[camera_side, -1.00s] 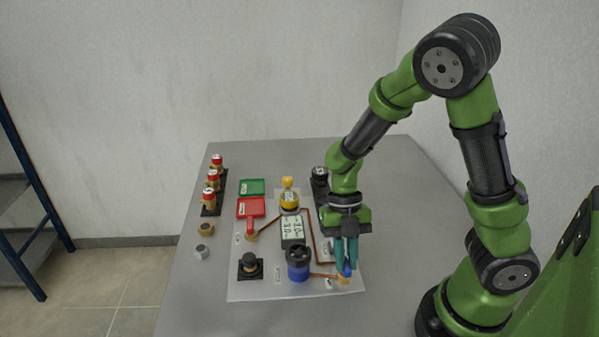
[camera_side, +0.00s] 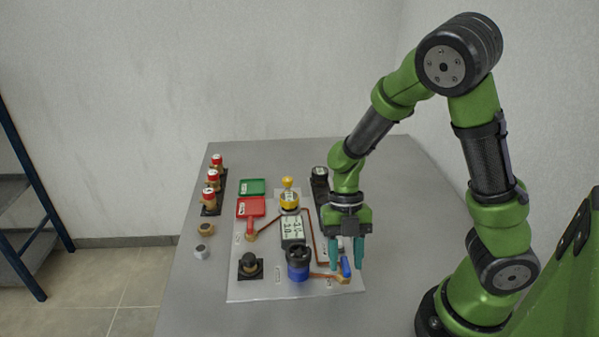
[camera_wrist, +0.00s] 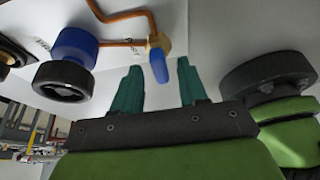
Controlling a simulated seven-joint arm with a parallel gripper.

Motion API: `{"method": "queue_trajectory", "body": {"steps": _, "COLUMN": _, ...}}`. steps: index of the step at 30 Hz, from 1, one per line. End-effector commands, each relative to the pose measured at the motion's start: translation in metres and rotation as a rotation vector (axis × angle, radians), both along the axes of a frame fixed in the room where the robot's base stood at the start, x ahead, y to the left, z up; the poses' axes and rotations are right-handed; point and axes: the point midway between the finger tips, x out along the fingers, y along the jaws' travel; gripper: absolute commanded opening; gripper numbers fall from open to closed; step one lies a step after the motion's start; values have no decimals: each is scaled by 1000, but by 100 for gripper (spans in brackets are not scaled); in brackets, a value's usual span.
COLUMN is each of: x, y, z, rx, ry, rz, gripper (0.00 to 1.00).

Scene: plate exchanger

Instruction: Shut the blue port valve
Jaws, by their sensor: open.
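The blue port valve has a blue lever (camera_side: 345,266) on a brass body (camera_side: 344,280) at the front right of the panel. In the wrist view the lever (camera_wrist: 158,66) points toward my gripper from the brass body (camera_wrist: 155,43), across the line of the copper pipe that enters from the left. My gripper (camera_side: 346,267) points down at the valve, its teal fingers spread open. In the wrist view the lever appears between the fingertips of my gripper (camera_wrist: 160,72), with visible gaps on both sides. I cannot tell whether the fingertips reach down around it.
A blue pump-like unit with a black top (camera_side: 298,263) stands close left of the valve. A black knob (camera_side: 249,263), a display (camera_side: 294,231), a yellow-topped part (camera_side: 289,197) and a red-handled valve (camera_side: 250,228) share the panel. Red and green trays (camera_side: 252,187) lie behind. The table's right side is clear.

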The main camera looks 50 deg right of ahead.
Motion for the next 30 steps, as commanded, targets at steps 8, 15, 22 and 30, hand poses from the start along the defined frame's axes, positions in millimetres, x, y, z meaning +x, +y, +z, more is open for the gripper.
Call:
{"method": "queue_trajectory", "body": {"steps": 8, "x": 4, "y": -3, "z": 12, "rx": 3, "ry": -3, "rz": 3, "gripper": 43}}
{"method": "queue_trajectory", "body": {"steps": 15, "x": 18, "y": -18, "z": 61, "rx": 2, "ry": -7, "rz": 3, "gripper": 43}}
{"method": "queue_trajectory", "body": {"steps": 22, "x": 33, "y": -34, "z": 112, "rx": 0, "ry": -6, "rz": 0, "gripper": 43}}
{"method": "queue_trajectory", "body": {"steps": 30, "x": 43, "y": -45, "z": 149, "rx": 0, "ry": -1, "rz": -1, "gripper": 43}}
